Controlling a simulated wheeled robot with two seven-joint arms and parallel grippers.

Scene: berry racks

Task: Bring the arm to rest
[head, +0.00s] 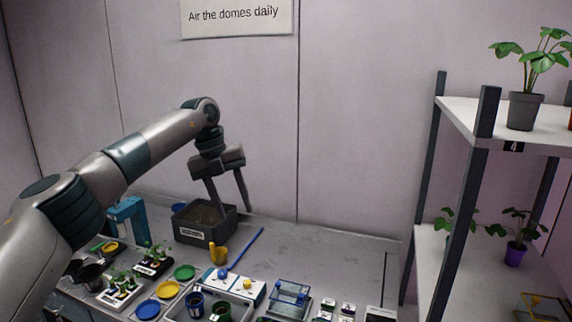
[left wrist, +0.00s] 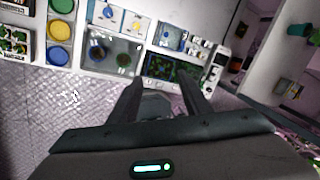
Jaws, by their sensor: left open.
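My left arm comes in from the left in the head view and reaches over the back of the bench. Whether a fingertip touches the bin's rim cannot be told. My right gripper is not in view.
The bench (head: 335,250) holds a yellow cup (head: 218,254), a blue rod (head: 246,248), coloured discs, seedling trays and a grey tray of pots. Its back right part is clear. A shelf rack (head: 455,108) with potted plants (head: 525,110) stands at the right.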

